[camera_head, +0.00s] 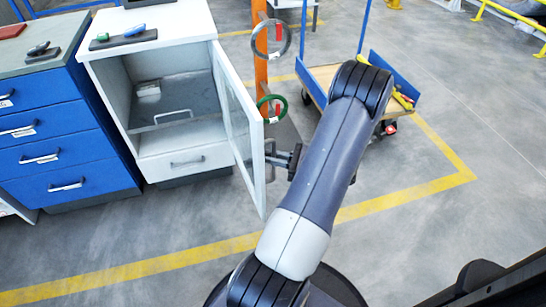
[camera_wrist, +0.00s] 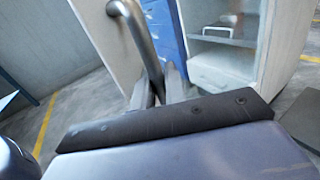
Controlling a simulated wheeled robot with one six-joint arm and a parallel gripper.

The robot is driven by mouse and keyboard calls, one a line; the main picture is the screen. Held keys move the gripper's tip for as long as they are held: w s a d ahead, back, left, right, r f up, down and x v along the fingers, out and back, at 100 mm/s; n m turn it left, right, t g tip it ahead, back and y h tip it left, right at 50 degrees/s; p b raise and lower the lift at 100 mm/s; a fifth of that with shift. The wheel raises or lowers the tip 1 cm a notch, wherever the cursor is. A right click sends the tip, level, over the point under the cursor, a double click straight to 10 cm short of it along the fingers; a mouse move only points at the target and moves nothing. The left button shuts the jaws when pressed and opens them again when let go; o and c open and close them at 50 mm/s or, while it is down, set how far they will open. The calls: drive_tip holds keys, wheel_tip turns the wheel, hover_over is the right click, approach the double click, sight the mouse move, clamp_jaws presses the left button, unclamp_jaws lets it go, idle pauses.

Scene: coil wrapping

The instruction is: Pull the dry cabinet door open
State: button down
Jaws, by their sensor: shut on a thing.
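The white dry cabinet (camera_head: 140,75) stands at the left with its glass-panelled door (camera_head: 245,140) swung wide open toward me. Inside show a grey shelf area and a small grey box. My gripper (camera_head: 279,158) is at the outer side of the door, shut on the metal door handle (camera_head: 270,148). In the wrist view the curved handle bar (camera_wrist: 138,32) runs down between the gripper fingers (camera_wrist: 160,90). The fingertips are partly hidden behind the dark gripper body. Past the door's edge, the wrist view shows the cabinet's interior (camera_wrist: 222,55).
A blue drawer unit (camera_head: 65,140) stands left of the cabinet. An orange post (camera_head: 260,60) with hanging coils stands behind the door. A blue-sided cart (camera_head: 325,75) is behind my arm. The floor (camera_head: 450,240) at the right is clear, with yellow lines.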

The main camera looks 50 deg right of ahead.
drive_tip(key=shift+s+a+f, duration=0.1)
drive_tip(key=shift+a, duration=0.05)
drive_tip(key=c, duration=1.5)
unclamp_jaws()
drive_tip(key=shift+s, duration=0.1)
drive_tip(key=p+v, duration=0.1)
drive_tip(key=v, duration=0.9)
drive_tip(key=shift+s+d, duration=0.25)
drive_tip(key=shift+s, duration=0.05)
drive_tip(key=b+x, duration=0.1)
drive_tip(key=x, duration=1)
drive_tip(key=shift+w+a, duration=0.1)
